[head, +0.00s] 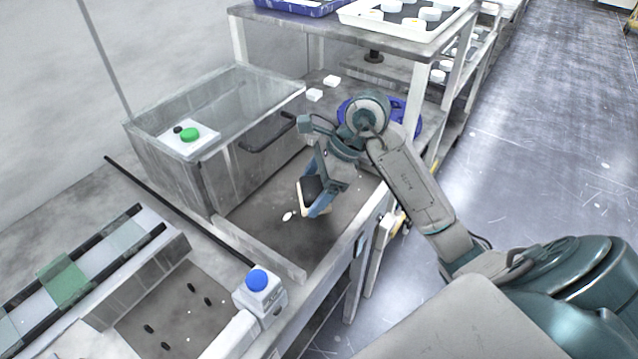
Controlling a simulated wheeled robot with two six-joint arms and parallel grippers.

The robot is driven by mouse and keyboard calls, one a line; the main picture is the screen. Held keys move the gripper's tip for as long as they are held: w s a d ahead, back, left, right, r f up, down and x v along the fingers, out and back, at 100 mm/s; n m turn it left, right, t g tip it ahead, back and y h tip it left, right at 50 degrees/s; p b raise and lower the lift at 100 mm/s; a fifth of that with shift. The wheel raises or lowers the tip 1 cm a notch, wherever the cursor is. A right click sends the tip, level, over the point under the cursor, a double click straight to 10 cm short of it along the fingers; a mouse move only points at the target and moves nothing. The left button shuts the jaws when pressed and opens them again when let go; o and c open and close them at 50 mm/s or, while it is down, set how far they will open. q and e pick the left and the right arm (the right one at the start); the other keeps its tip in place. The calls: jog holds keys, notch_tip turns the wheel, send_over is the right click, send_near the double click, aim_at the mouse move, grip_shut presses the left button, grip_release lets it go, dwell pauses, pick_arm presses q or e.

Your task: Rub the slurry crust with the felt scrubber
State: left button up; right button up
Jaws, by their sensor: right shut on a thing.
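My right gripper (325,188) reaches over the grey work surface (265,222) from the right. It is shut on the felt scrubber (309,192), a block with a dark top and a cream edge, held tilted. A small whitish patch (288,216), which looks like the slurry crust, lies on the surface just left of and below the scrubber. A gap shows between them in the picture; whether the scrubber touches the surface, I cannot tell. Any crust under the scrubber is hidden. My left gripper is not in view.
A low ledge (262,250) and a blue-topped post (258,280) stand in front. A shelf (330,30) with trays rises behind. Open floor (530,130) lies right.

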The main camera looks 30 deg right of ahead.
jog(key=shift+s+a, duration=0.2)
jog(key=shift+a, duration=0.35)
jog(key=shift+s+a, duration=0.2)
jog(key=shift+a, duration=0.3)
jog(key=shift+s+a+r+p, duration=0.15)
jog(key=shift+a+p, duration=0.1)
jog(key=shift+p, duration=0.45)
jog(key=a+p, duration=0.2)
jog(key=p, duration=0.1)
jog(key=shift+s, duration=0.35)
jog(key=shift+s+a, duration=0.15)
jog(key=shift+a, duration=0.2)
